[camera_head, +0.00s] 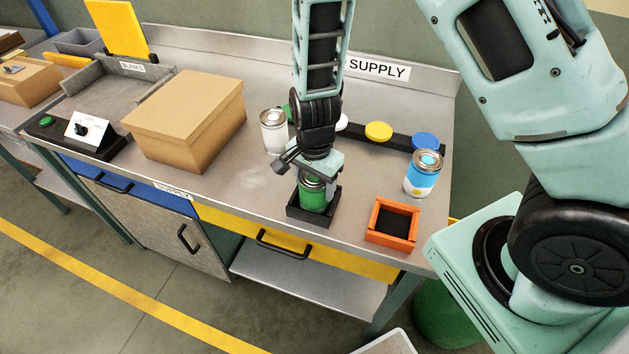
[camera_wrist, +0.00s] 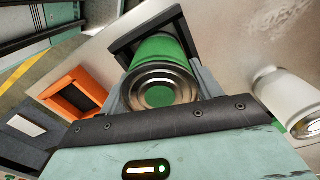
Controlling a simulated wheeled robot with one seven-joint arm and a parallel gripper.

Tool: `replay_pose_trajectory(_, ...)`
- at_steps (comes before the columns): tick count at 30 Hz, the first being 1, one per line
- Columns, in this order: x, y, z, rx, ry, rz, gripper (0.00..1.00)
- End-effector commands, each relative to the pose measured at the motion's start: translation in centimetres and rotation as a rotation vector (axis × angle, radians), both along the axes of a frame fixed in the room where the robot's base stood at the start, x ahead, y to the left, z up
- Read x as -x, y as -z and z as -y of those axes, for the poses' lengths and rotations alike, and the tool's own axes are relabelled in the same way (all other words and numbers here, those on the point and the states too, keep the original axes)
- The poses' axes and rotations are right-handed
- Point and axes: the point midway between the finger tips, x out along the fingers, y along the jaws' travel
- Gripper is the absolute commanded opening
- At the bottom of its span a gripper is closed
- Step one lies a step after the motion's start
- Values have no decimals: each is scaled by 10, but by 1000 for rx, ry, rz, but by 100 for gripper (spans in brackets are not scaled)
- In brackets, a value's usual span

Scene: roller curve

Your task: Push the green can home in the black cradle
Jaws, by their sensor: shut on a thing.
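The green can (camera_head: 313,195) stands in the black cradle (camera_head: 297,213) near the front edge of the table in the head view. My gripper (camera_head: 314,177) is above the cradle and shut on the can's upper part. In the wrist view the green can (camera_wrist: 160,75) lies between the fingers, its metal top towards the camera. The black cradle (camera_wrist: 125,46) frames the can's far end there. Whether the can touches the cradle floor is hidden.
An orange cradle (camera_head: 391,224), empty, sits to the right, with a blue and white can (camera_head: 423,174) behind it. A white can (camera_head: 273,131) stands behind left. A cardboard box (camera_head: 187,122) is further left. Yellow and blue discs lie on a dark strip (camera_head: 400,140) at the back.

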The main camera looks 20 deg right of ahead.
Motion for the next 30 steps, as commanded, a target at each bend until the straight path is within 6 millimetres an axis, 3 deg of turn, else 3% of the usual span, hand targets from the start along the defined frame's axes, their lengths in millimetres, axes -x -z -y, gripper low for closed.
replay_pose_trajectory(11,0,0,0,0,0,1,38)
replay_pose_trajectory(12,0,0,0,0,0,1,69)
replay_pose_trajectory(14,0,0,0,0,0,1,86)
replay_pose_trajectory(20,0,1,0,0,0,0,89)
replay_pose_trajectory(22,0,1,0,0,0,0,100)
replay_pose_trajectory(30,0,0,0,0,0,0,100)
